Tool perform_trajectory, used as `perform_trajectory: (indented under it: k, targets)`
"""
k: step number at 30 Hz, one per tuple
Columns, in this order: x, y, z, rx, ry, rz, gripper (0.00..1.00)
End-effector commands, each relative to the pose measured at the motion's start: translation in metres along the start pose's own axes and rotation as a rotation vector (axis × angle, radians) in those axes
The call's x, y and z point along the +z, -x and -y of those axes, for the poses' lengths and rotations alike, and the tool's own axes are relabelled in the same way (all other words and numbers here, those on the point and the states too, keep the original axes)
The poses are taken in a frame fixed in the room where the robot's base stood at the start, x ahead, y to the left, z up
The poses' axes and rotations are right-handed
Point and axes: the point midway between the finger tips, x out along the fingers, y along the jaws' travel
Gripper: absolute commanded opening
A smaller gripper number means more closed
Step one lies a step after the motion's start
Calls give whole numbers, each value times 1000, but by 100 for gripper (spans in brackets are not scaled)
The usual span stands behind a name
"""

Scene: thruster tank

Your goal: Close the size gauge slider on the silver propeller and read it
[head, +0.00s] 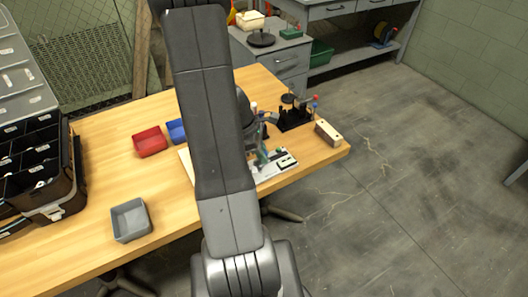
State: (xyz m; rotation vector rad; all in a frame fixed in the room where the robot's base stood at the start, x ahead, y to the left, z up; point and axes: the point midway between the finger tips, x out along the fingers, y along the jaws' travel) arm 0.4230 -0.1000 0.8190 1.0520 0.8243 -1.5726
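My upper arm crosses the middle of the view and hides much of the work area. Behind its right edge, part of my wrist shows near a pale board (268,177) on the wooden table. My fingers cannot be made out there. A small green part (262,157) and a small black-and-white item (286,162) are at the board's right part. I cannot tell whether either belongs to the size gauge. The slider and the silver propeller cannot be made out; they may be hidden behind my arm.
The wooden table (90,245) holds a red bin (150,142), a blue bin (176,132), a grey bin (130,220) and a black compartment case (55,200). A black holder (295,118) and a beige block (328,133) stand near the right edge. The floor at right is clear.

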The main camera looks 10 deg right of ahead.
Motion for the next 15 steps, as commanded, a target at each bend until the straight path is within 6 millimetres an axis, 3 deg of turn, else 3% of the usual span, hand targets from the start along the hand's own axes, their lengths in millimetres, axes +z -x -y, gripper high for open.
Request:
perform_trajectory:
  k: [3,11,15]
  targets:
    - [0,0,0,0,0,0,38]
    - [0,0,0,0,0,0,38]
    - [0,11,-1,4,-1,0,38]
